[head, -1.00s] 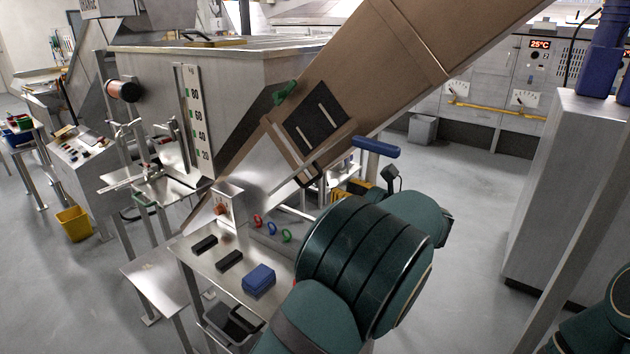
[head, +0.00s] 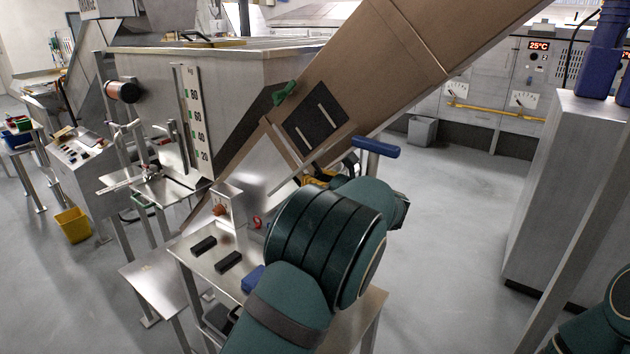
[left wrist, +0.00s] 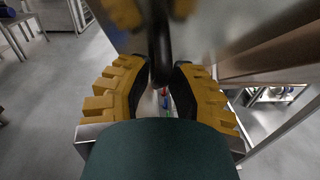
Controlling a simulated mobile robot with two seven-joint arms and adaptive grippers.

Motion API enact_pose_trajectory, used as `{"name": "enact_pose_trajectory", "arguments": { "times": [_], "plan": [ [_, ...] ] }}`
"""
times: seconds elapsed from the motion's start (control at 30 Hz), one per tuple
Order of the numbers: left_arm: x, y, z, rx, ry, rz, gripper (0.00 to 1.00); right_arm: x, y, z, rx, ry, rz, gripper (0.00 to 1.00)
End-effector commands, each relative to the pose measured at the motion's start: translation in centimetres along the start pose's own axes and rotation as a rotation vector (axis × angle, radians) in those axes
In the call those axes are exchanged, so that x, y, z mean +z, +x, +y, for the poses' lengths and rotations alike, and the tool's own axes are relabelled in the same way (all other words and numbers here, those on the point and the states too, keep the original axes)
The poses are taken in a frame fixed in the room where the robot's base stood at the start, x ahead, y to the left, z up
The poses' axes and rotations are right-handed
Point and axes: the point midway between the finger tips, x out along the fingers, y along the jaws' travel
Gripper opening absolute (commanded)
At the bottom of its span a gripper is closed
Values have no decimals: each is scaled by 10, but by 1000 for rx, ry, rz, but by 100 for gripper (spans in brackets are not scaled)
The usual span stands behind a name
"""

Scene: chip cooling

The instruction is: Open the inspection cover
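The brown sloping chute (head: 400,60) carries a dark panel (head: 325,105) with two pale slots, and a green knob (head: 284,92) beside it. Below the panel is a bare metal face with a dark handle; which piece is the inspection cover is hard to tell. My left gripper (head: 318,180) is at this handle, mostly hidden behind my own arm. My right gripper is out of view.
A metal side table (head: 190,258) below the chute holds two black blocks (head: 204,245) and a blue block (head: 253,279), partly behind my arm. A blue T-shaped handle (head: 376,147) stands right of the chute. A grey cabinet (head: 560,190) stands at right; the floor between is clear.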

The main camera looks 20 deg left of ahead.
Motion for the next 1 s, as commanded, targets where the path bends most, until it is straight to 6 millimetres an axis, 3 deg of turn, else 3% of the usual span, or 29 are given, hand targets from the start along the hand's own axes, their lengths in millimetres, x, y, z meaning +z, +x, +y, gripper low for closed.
{"name": "enact_pose_trajectory", "arguments": {
  "times": [0.47,1.0],
  "plan": [
    [2,1,1,-5,8,-2,0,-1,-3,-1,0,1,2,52],
    [28,26,15,-154,155,-1,0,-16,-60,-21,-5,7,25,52]
  ]
}}
